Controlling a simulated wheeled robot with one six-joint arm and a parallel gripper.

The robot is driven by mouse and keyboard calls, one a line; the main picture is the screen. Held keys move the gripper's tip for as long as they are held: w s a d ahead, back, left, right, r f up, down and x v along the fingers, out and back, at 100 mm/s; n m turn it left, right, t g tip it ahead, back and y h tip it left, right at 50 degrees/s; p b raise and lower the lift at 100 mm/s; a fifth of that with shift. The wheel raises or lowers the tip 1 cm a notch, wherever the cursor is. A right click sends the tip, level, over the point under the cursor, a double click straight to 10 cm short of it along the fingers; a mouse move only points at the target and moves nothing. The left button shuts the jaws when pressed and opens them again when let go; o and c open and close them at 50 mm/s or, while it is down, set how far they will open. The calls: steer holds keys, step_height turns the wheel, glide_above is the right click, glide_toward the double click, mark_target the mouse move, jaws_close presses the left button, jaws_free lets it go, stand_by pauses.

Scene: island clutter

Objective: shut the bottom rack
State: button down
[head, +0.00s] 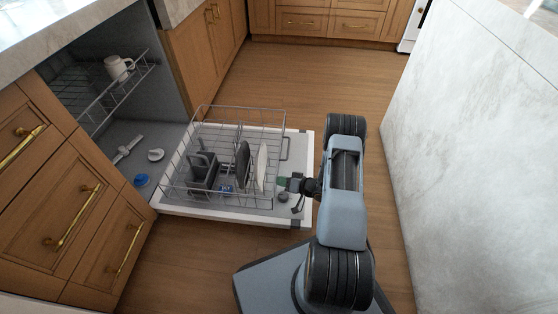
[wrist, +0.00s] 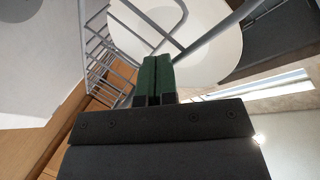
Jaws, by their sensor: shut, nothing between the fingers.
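The bottom rack (head: 223,203) is a grey wire basket pulled out over the open dishwasher door (head: 305,160). It holds a grey cutlery basket (head: 203,173), a dark plate (head: 243,160) and a white plate (head: 262,165). My gripper (head: 286,184) is low at the rack's outer, right-hand side. In the wrist view my gripper (wrist: 154,78) has its green fingertips together with nothing between them. The white plate (wrist: 185,35) and rack wires (wrist: 105,48) are just beyond the fingertips. I cannot tell whether the fingers touch the rack.
The upper rack (head: 115,100) holds a white mug (head: 118,67) inside the dishwasher. Wooden drawers (head: 70,215) stand at the left. A marble island side (head: 470,170) bounds the right. Wooden floor (head: 285,80) is clear behind the door.

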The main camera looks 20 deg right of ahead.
steer(key=shift+w+a+f, duration=0.2)
steer(key=shift+w+a, duration=0.15)
steer(key=shift+w, duration=0.1)
stand_by(1.1)
steer(key=shift+w+a+b, duration=0.3)
steer(key=shift+w+a, duration=0.7)
steer(key=shift+a, duration=0.75)
steer(key=shift+w+a+b, duration=0.25)
steer(key=shift+w+a, duration=0.7)
steer(key=shift+a, duration=0.85)
steer(key=shift+w+a+b, duration=0.3)
steer(key=shift+w+a, duration=0.7)
steer(key=shift+a, duration=0.75)
steer(key=shift+w+a+b, duration=0.55)
steer(key=shift+w+a, duration=0.45)
steer(key=shift+a, duration=0.75)
steer(key=shift+w+a+b, duration=0.5)
steer(key=shift+w+a, duration=0.45)
steer(key=shift+a, duration=0.75)
steer(key=shift+w+a+b, duration=0.55)
steer(key=shift+w+a, duration=0.45)
steer(key=shift+a, duration=0.75)
